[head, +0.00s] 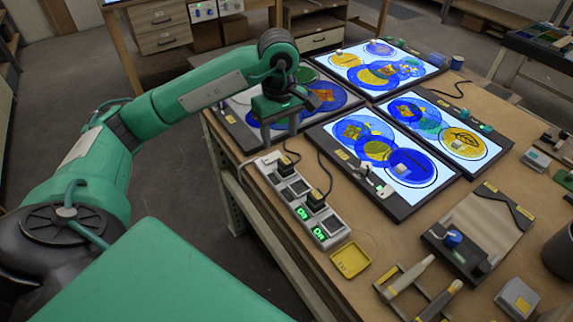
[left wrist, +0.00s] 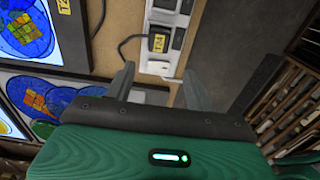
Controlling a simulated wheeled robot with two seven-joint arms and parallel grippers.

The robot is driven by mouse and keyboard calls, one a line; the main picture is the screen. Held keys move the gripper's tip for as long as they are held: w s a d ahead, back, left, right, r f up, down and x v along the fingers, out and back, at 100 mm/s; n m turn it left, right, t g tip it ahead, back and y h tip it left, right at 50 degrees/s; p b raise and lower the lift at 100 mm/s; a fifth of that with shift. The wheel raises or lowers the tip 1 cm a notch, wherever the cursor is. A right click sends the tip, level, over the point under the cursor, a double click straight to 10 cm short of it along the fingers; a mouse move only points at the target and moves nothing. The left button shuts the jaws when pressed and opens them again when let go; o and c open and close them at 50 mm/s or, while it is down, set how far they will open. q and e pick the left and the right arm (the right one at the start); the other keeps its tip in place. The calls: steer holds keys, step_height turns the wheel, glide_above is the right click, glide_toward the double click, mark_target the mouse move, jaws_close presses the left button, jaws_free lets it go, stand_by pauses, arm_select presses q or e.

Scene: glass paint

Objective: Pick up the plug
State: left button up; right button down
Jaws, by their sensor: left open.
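A white power strip (head: 328,222) lies along the near left edge of the workbench. A black plug (head: 316,199) with a cable sits in its middle part, and another dark plug (head: 290,159) sits near its far end, partly below my gripper. My left gripper (head: 280,140) is open and points down over the far end of the strip. In the left wrist view, a black plug with a yellow label (left wrist: 159,43) sits on the strip (left wrist: 187,14), beyond the gap between my open fingers (left wrist: 158,71). My right gripper is out of view.
Several light panels with blue and yellow glass circles, such as the near one (head: 395,195), lie right of the strip. A yellow tray (head: 350,261) lies close to the strip's near end. Cables run between the strip and the panels.

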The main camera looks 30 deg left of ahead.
mark_target(286, 160)
arm_select(q)
step_height(286, 160, down, 3)
steer(key=shift+w+f, duration=0.1)
steer(key=shift+f, duration=0.1)
steer(key=shift+d+f+p, duration=0.2)
steer(key=shift+f+p, duration=0.1)
steer(key=shift+f, duration=0.05)
steer(key=f, duration=0.2)
steer(key=d+f+p, duration=0.1)
steer(key=f, duration=0.1)
steer(key=shift+s+d+f, duration=0.1)
steer(key=shift+s, duration=0.1)
steer(key=shift+f, duration=0.25)
steer(key=shift+c, duration=0.4)
steer(key=c, duration=1)
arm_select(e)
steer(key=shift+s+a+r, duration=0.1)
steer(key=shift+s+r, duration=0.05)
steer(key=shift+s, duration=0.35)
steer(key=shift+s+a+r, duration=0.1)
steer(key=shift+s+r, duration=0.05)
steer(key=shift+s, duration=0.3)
